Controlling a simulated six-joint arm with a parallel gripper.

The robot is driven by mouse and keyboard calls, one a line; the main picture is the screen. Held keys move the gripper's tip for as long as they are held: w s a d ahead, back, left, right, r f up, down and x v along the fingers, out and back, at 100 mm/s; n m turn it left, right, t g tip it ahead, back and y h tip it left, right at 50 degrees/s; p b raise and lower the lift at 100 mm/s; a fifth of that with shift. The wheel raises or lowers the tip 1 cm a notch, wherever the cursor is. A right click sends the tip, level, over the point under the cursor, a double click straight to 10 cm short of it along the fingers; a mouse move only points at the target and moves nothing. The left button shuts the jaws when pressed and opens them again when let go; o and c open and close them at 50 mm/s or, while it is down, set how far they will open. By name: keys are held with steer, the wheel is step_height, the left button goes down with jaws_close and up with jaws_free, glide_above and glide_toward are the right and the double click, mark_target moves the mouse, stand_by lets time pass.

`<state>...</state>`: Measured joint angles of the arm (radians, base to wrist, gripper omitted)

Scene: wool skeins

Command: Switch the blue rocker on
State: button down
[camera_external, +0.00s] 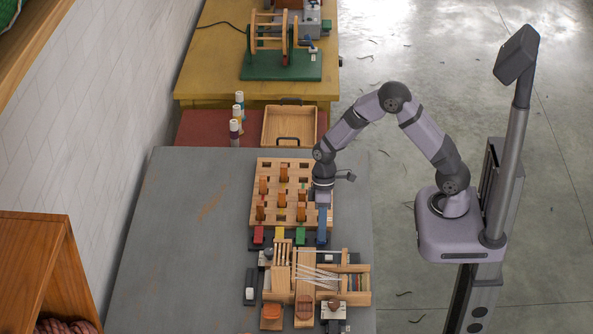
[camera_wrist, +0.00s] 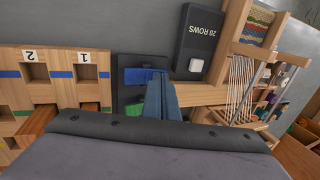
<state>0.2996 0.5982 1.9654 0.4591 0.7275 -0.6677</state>
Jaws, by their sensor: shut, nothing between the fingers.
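The blue rocker (camera_wrist: 138,75) sits on a dark base plate (camera_wrist: 127,96) in the wrist view. In the external view it is at the right end of a row of coloured rockers, mostly hidden by my gripper. My gripper (camera_wrist: 160,76) is shut and empty, its blue-grey fingers pointing at the rocker's right end in the wrist view. It also shows in the external view (camera_external: 322,232), reaching down at the row's right end. The fingertips overlap the rocker in the picture; I cannot tell whether they touch it. Which way the rocker is tipped is unclear.
Red (camera_external: 258,235), yellow (camera_external: 280,233) and green (camera_external: 300,235) rockers stand left of it. A wooden rack (camera_external: 255,185) with orange pieces is behind; a small loom (camera_external: 305,282) is in front. The grey table's left side is clear.

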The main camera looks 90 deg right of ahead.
steer(key=shift+f, duration=0.15)
steer(key=shift+d, duration=0.7)
steer(key=shift+r, duration=0.25)
steer(key=shift+r+p, duration=0.55)
steer(key=shift+p, duration=0.15)
step_height(320, 180, up, 13)
steer(key=shift+f, duration=0.15)
stand_by(0.5)
